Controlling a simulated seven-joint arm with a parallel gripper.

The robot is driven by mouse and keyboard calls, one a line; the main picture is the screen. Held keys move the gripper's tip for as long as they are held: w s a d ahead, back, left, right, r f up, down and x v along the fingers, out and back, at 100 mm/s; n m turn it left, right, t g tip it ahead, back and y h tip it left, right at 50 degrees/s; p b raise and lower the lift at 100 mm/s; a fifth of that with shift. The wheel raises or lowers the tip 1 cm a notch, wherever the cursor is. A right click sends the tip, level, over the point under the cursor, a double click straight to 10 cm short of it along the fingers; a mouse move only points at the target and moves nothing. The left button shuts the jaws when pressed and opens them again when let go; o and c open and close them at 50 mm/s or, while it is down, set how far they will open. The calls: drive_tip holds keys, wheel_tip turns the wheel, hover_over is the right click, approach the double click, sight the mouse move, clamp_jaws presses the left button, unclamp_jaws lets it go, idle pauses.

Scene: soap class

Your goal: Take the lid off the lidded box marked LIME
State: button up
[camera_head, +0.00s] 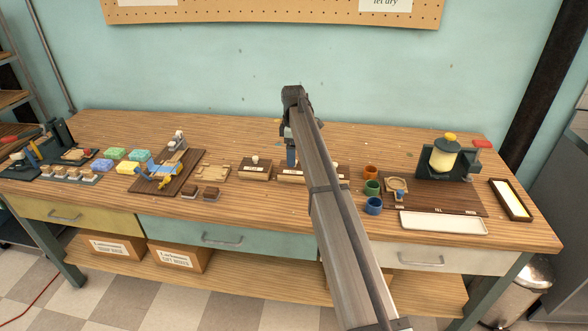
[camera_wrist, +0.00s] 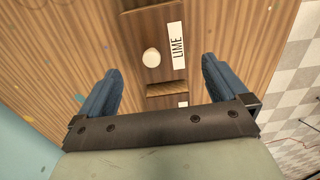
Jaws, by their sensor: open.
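The lidded box marked LIME (camera_wrist: 177,45) shows in the wrist view as a brown wooden box with a white label. Its lid (camera_wrist: 167,68) is on and carries a round pale knob (camera_wrist: 151,57). My gripper (camera_wrist: 160,67) is open, with one blue finger on each side of the box in this view. The fingers appear apart from the knob, with nothing held between them. In the head view my gripper (camera_head: 291,158) points down over the row of boxes. My arm hides part of that row, and the labels there are too small to read.
Another lidded box (camera_head: 255,170) stands to the left in the row. Bare tabletop (camera_head: 235,217) lies in front.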

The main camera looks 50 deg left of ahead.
drive_tip(key=shift+w+f, duration=0.15)
drive_tip(key=shift+f, duration=2.5)
drive_tip(key=c, duration=0.8)
